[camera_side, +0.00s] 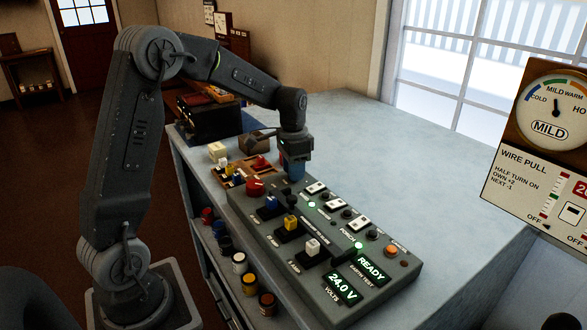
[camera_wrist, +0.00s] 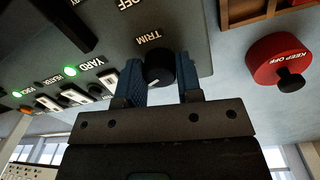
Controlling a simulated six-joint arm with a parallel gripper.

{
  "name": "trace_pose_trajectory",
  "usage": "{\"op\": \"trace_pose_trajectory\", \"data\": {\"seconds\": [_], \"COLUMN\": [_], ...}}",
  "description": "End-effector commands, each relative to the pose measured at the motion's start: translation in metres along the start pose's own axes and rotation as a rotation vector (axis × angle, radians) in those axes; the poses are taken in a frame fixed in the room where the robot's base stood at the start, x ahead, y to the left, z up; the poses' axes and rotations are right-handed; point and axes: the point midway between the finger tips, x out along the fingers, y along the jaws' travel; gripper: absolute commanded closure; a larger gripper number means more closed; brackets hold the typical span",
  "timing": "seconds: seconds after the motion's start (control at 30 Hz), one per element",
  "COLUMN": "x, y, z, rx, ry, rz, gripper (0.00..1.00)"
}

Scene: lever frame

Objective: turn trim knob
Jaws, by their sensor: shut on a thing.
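The trim knob (camera_wrist: 158,66) is a round black knob on the grey control panel (camera_wrist: 200,42), with the word TRIM beside it in the wrist view. My gripper (camera_wrist: 160,78) has its blue fingers on both sides of the knob and is shut on it. A small pale mark shows on the knob near its lower edge. In the side view my gripper (camera_side: 293,172) points down at the far end of the panel (camera_side: 395,290), and it hides the knob there.
A red KEEP OFF knob (camera_wrist: 280,62) stands apart from my gripper. The panel carries coloured levers, such as a yellow one (camera_side: 291,222), white switches (camera_side: 359,224) and lit READY (camera_side: 371,268) and 24.0 V (camera_side: 342,287) displays. The bench top (camera_side: 440,190) right of the panel is clear.

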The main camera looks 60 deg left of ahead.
Motion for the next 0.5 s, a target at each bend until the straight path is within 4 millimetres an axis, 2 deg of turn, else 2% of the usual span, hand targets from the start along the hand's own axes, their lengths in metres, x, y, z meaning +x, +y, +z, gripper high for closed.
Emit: {"op": "trace_pose_trajectory", "data": {"seconds": [0.33, 0.37, 0.5], "x": [-0.0007, -0.0007, -0.0005], "y": [-0.0001, -0.0001, 0.0], "z": [-0.0011, -0.0011, -0.0008], "rx": [0.001, 0.001, 0.001], "ry": [0.004, 0.004, 0.003], "rz": [-0.001, -0.001, -0.001], "gripper": [0.91, 0.66, 0.53]}}
